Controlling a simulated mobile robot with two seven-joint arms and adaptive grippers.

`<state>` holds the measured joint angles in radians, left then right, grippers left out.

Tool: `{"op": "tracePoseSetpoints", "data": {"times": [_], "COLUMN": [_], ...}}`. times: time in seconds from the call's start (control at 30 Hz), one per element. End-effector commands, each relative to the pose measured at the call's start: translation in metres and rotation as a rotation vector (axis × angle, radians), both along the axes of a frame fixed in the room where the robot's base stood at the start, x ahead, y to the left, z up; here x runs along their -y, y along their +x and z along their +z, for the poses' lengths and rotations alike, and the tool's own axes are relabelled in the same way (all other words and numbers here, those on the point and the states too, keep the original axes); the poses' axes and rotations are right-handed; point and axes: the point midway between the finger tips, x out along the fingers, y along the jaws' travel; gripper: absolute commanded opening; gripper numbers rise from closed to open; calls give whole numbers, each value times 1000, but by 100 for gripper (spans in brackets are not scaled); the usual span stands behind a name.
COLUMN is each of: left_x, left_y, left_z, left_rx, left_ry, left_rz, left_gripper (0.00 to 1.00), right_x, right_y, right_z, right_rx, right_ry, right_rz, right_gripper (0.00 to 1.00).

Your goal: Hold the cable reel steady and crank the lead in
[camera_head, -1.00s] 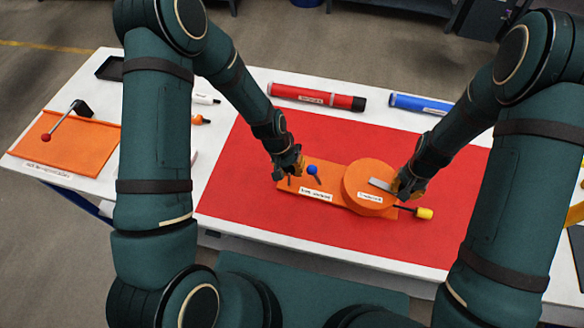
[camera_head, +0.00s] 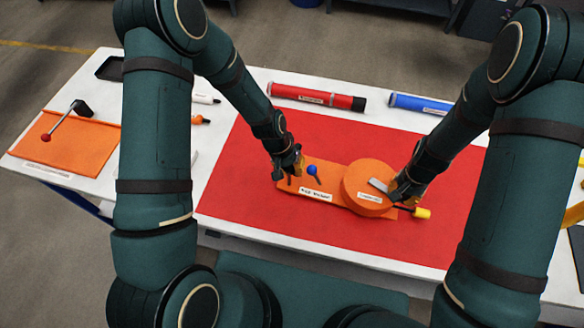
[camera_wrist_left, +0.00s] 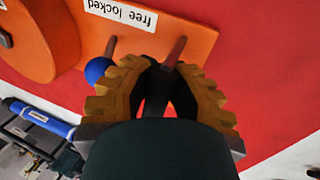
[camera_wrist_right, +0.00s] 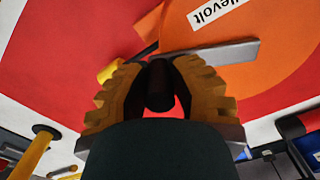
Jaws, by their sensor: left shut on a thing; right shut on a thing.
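The orange cable reel (camera_head: 366,178) is a round drum on a flat orange base (camera_head: 340,203) on the red mat. A grey crank arm (camera_head: 377,185) lies across its top, also seen in the right wrist view (camera_wrist_right: 228,53). My right gripper (camera_head: 397,194) is shut on the dark crank handle (camera_wrist_right: 160,85). My left gripper (camera_head: 287,174) is shut on a brownish post (camera_wrist_left: 174,52) at the base's left end. A blue ball-topped lever (camera_head: 312,170) stands beside it, near the label "free locked" (camera_wrist_left: 120,14). The lead's yellow end (camera_head: 421,213) lies right of the reel.
A red tube (camera_head: 318,97) and a blue tube (camera_head: 420,104) lie behind the mat. An orange panel with a red-knobbed lever (camera_head: 68,145) is at the left. The red mat (camera_head: 240,190) is bare around the base.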

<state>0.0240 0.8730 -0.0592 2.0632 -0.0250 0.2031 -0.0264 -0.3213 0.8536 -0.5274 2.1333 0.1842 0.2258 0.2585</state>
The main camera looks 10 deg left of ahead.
Motion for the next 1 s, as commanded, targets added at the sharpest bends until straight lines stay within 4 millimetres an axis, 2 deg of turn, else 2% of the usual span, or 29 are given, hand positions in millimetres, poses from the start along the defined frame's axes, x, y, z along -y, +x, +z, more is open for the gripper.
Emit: {"op": "tracePoseSetpoints", "data": {"times": [0.7, 1.0], "left_x": [1, 1], "left_y": [1, 1], "left_z": [1, 1], "left_rx": [1, 1], "left_ry": [-1, -2], "left_rz": [3, 3], "left_gripper": [0, 0], "right_x": [-8, -8], "right_y": [-12, -12], "right_z": [0, 4], "right_rx": [-6, -4], "right_ry": [-1, -1], "right_rz": [-159, -155], "right_gripper": [0, 0]}}
